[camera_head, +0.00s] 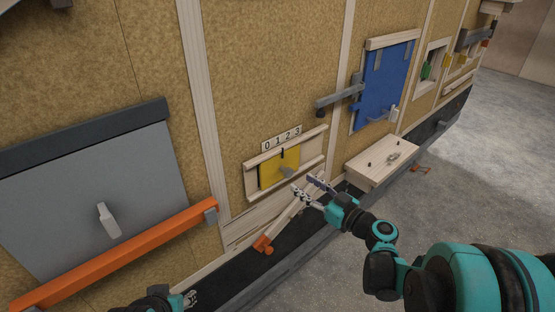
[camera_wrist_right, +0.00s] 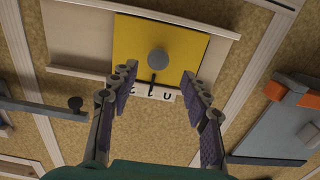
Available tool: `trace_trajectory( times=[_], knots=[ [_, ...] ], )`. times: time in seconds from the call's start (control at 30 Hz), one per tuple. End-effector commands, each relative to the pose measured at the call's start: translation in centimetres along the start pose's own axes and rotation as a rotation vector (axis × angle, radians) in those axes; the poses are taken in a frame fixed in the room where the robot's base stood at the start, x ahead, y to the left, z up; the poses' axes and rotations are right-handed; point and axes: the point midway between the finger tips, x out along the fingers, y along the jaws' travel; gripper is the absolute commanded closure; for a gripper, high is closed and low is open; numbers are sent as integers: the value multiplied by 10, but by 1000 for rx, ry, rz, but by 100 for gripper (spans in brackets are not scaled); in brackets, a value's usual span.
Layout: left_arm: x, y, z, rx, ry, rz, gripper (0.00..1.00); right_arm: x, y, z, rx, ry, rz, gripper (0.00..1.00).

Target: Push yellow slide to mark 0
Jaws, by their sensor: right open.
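The yellow slide (camera_head: 270,176) sits in a pale wooden frame on the wall, under a white strip marked 0 to 3 (camera_head: 282,138). Its black pointer is near mark 1. A grey knob (camera_head: 287,172) sticks out of it. My right gripper (camera_head: 306,187) is open and empty, just right of and below the knob in the head view. In the upside-down right wrist view, the slide (camera_wrist_right: 190,45) and knob (camera_wrist_right: 158,60) show between and beyond the open fingers (camera_wrist_right: 159,76); contact is not visible. My left gripper (camera_head: 188,298) is mostly cut off at the bottom edge.
A grey panel (camera_head: 60,200) with an orange bar (camera_head: 120,255) is at left. A blue door (camera_head: 385,85) with a grey latch and a wooden shelf (camera_head: 383,160) are at right. An orange-ended wooden bar (camera_head: 285,225) slants below the slide.

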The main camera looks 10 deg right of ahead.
Motion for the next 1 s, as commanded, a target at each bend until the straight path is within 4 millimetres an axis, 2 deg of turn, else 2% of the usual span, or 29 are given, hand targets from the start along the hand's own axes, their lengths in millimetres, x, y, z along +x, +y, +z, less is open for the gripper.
trace_trajectory(
  times=[0.17,0.5,0.67,0.9,0.97,1.0],
  knots=[
    [2,0,1,0,0,0,60,15,3,-1,-8,16,2,53],
    [7,0,5,0,0,0,60,68,3,-1,-7,14,2,53],
    [8,0,5,0,0,0,60,77,3,-2,-7,13,3,53],
    [8,0,5,0,0,0,60,78,3,-2,-6,13,4,53],
    [7,0,5,0,0,0,60,78,3,-2,-6,13,4,66],
    [7,0,5,0,0,0,60,78,3,-2,-6,13,4,76]
  ],
)
